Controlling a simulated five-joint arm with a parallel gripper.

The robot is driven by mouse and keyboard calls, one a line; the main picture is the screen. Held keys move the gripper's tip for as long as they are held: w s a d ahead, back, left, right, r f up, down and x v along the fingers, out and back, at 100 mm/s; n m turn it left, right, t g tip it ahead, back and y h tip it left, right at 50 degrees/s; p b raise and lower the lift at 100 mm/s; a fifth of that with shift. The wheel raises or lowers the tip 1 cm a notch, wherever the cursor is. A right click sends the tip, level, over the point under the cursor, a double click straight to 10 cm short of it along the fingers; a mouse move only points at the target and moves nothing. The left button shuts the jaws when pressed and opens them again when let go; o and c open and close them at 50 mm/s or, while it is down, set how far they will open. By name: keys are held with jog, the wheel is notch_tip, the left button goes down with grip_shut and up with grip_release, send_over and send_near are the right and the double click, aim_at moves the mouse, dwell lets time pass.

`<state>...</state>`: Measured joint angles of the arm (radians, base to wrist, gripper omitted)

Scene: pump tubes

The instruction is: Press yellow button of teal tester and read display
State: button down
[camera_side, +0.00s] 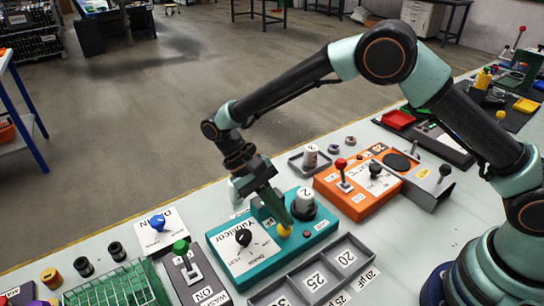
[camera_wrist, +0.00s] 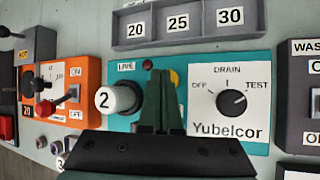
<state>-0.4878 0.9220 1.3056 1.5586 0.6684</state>
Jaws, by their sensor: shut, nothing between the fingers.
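The teal tester (camera_side: 262,266) lies on the table, with a black knob (camera_side: 243,237) on a white panel marked OFF, DRAIN and TEST. In the wrist view its knob (camera_wrist: 232,102) points towards TEST. The yellow button (camera_side: 284,231) is right under the tips of my gripper (camera_side: 283,224). In the wrist view my shut, empty gripper (camera_wrist: 164,78) partly covers the yellow button (camera_wrist: 174,77). I cannot tell whether it touches or is pressed. A white cylinder marked 2 (camera_side: 305,195) stands in the tester's black socket. No display reading can be made out; my fingers hide part of the tester.
A grey tray (camera_side: 298,293) with compartments marked 20 and 25 lies in front. An orange box (camera_side: 358,205) with a red-knobbed lever stands to the right. A grey switch box (camera_side: 190,275) with a green knob and a green rack (camera_side: 120,290) are on the left.

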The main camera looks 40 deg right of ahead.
jog(key=shift+f, duration=0.1)
dwell(0.6)
jog(key=shift+d+f, duration=0.1)
jog(key=shift+f, duration=0.3)
dwell(0.3)
jog(key=shift+r, duration=0.6)
jog(key=shift+r, duration=2.9)
